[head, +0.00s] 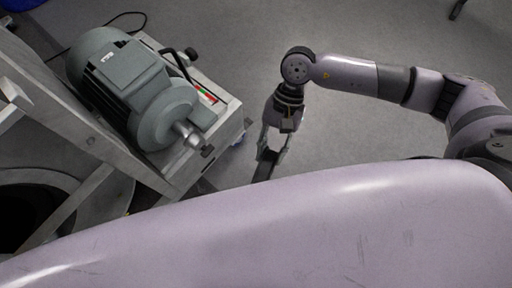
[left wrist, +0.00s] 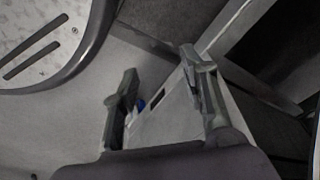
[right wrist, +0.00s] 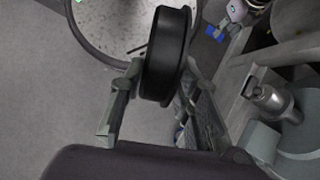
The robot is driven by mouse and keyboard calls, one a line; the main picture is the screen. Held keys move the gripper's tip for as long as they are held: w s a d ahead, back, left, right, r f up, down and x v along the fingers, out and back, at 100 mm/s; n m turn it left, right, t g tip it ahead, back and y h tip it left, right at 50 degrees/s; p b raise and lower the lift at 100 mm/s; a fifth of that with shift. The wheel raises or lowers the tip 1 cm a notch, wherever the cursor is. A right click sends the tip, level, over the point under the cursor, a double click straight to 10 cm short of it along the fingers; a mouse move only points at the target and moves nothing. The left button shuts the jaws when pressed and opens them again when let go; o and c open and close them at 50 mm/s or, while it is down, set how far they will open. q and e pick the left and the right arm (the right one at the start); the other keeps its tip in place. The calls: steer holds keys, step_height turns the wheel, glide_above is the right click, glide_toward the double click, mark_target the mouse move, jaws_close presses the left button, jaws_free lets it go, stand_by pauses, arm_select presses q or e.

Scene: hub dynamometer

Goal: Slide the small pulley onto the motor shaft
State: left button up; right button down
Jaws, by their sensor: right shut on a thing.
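The grey-green motor (head: 135,85) sits on a light bench frame at the left of the head view. Its bare metal shaft (head: 188,133) points toward the lower right, and the shaft end also shows at the right of the right wrist view (right wrist: 270,98). My right gripper (head: 268,155) is shut on the small black pulley (right wrist: 167,55), which shows as a dark piece in the head view (head: 265,170). The pulley is apart from the shaft, to its right. My left gripper (left wrist: 160,65) is open and empty in the left wrist view; it is out of the head view.
The bench frame (head: 225,120) carries a small panel with red and green marks beside the motor. A large dark drum (head: 60,190) lies at lower left. Bare grey floor (head: 340,130) is open between the bench and my right arm. A blue-and-white caster (right wrist: 215,32) shows under the bench.

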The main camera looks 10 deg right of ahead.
steer(key=a+f+m+b, duration=0.1)
steer(key=s+a+f+m+y+b, duration=0.1)
steer(key=f, duration=0.1)
steer(key=s+a+f+m+t+b, duration=0.1)
steer(key=b, duration=0.1)
steer(key=shift+a+f, duration=0.35)
arm_select(q)
steer(key=w+r, duration=0.3)
steer(key=r, duration=0.4)
steer(key=shift+w+d+r+t+b, duration=0.25)
steer(key=shift+t+b, duration=0.1)
steer(key=shift+t, duration=0.05)
arm_select(e)
steer(key=w+a, duration=0.6)
steer(key=w, duration=0.2)
steer(key=shift+a+m, duration=0.15)
steer(key=shift+m, duration=0.15)
arm_select(q)
steer(key=shift+w, duration=0.15)
